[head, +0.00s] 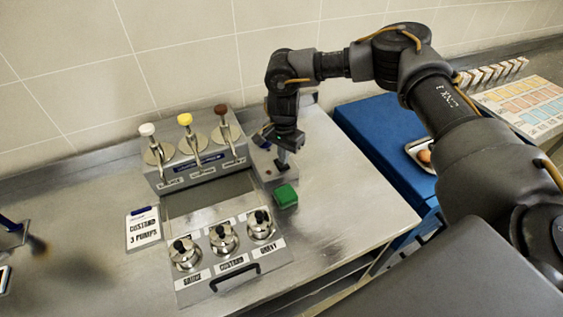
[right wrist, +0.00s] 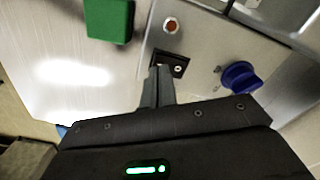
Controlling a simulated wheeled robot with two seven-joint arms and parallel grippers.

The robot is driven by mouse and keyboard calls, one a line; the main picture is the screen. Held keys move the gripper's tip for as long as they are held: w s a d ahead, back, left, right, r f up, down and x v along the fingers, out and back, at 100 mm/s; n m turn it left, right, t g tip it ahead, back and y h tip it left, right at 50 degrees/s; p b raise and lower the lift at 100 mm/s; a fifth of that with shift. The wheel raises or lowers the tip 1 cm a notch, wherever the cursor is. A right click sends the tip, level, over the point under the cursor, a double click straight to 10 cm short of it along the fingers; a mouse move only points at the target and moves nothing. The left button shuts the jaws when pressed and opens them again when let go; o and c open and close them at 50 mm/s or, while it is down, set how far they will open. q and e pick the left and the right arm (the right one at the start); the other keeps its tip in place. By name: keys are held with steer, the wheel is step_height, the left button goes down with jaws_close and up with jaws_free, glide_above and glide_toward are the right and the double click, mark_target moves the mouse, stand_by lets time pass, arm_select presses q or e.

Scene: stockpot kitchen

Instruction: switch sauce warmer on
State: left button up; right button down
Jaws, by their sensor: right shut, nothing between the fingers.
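The sauce warmer (head: 215,186) is a steel unit on the counter, with three pumps at its back and three lidded pots at its front. In the right wrist view, its control panel (right wrist: 205,45) has a black rocker switch (right wrist: 178,66), a round red lamp (right wrist: 171,24) and a blue knob (right wrist: 240,77). My right gripper (head: 283,165) is shut and empty, pointing down at this panel. In the right wrist view its fingertips (right wrist: 160,72) are at the switch's edge and hide part of it. I cannot tell whether they touch, or whether the lamp is lit.
A green block (head: 285,196) stands close beside the panel; it also shows in the right wrist view (right wrist: 108,18). A "custard 3 pumps" card (head: 144,229) is left of the warmer. A blue unit (head: 375,130) stands to the right. The counter's front right is clear.

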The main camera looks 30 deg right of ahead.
steer(key=shift+f+b, duration=0.65)
steer(key=shift+f, duration=0.25)
stand_by(0.3)
steer(key=shift+r+p, duration=2.15)
steer(key=shift+r, duration=1.35)
